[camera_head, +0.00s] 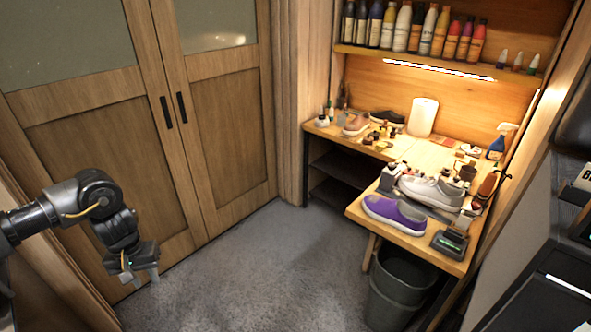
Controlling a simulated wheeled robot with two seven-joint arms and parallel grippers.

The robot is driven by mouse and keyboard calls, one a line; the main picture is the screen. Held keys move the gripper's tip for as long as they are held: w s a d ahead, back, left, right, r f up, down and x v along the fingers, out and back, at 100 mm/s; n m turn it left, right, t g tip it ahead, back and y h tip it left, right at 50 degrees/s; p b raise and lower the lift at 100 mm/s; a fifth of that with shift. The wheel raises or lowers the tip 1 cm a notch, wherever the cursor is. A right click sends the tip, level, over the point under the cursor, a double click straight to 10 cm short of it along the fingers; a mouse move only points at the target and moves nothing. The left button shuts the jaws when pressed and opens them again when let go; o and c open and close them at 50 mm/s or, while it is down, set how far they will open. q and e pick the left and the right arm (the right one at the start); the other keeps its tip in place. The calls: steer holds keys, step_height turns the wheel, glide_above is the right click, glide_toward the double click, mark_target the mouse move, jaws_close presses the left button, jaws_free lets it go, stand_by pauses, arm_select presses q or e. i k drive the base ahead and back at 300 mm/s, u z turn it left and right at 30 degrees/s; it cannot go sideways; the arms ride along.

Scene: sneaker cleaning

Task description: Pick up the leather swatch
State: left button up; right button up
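I cannot pick out the leather swatch for certain; several small items crowd the wooden workbench (421,155), and they are too small to tell apart. My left gripper (141,279) hangs at the lower left, pointing down over the grey floor. Its two fingers stand apart with nothing between them. It is far from the bench, which is across the floor to the right. My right gripper is not in view.
A purple shoe (395,214) and a white-grey sneaker (432,191) sit on the bench's near end. A dark bin (399,290) stands below. Bottles (402,28) line the shelf above. Closed wooden doors (225,140) stand behind my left arm. The carpet (265,270) between is clear.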

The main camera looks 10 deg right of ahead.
mark_target(463, 223)
steer(key=i, duration=3.05)
steer(key=z, duration=2.5)
steer(key=i, duration=0.85)
steer(key=z, duration=2.4)
